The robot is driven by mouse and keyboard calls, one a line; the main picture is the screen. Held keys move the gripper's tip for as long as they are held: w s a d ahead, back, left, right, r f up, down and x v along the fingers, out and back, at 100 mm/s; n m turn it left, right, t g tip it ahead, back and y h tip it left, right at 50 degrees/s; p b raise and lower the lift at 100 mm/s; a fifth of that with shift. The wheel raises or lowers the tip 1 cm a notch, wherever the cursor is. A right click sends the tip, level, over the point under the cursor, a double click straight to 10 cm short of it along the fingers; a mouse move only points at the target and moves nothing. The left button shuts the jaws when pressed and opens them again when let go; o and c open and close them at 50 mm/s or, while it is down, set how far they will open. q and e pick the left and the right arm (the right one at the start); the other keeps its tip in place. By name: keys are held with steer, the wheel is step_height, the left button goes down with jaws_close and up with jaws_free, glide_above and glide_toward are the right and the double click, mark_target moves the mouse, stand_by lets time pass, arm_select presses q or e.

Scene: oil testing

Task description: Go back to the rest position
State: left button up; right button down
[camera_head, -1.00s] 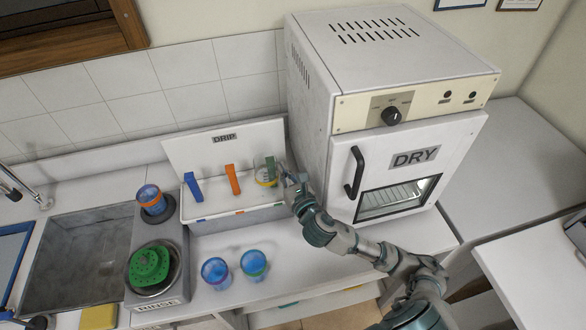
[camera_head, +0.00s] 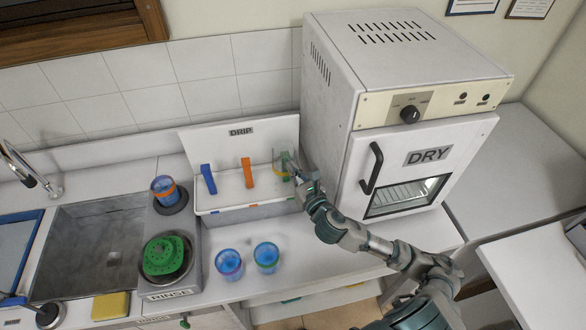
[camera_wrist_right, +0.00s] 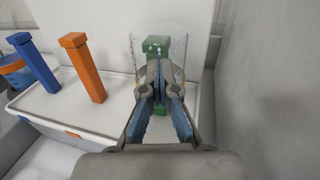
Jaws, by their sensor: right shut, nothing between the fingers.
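My right gripper (camera_head: 290,163) is at the right end of the white drip box, close to the green holder (camera_head: 285,158). In the right wrist view the gripper (camera_wrist_right: 158,75) has its fingertips together, with the green holder (camera_wrist_right: 156,45) just beyond them and partly hidden. A clear round item with a yellowish rim hangs at the green holder behind the fingers. My left gripper is not in view.
The drip box (camera_head: 240,202) also carries a blue holder (camera_head: 208,179) and an orange holder (camera_head: 248,173). The white dryer (camera_head: 405,150) stands close on the right. Two blue cups, one here (camera_head: 229,264), stand on the counter in front. A sink (camera_head: 95,245) is at left.

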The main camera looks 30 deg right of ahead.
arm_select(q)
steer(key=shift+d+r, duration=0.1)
arm_select(e)
steer(key=shift+d, duration=0.2)
steer(key=shift+s+d+f, duration=0.15)
steer(key=shift+s+d, duration=0.2)
steer(key=shift+d, duration=0.2)
steer(key=shift+a, duration=0.15)
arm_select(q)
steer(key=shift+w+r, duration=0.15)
arm_select(e)
steer(key=c, duration=1.4)
jaws_free()
steer(key=shift+a, duration=0.35)
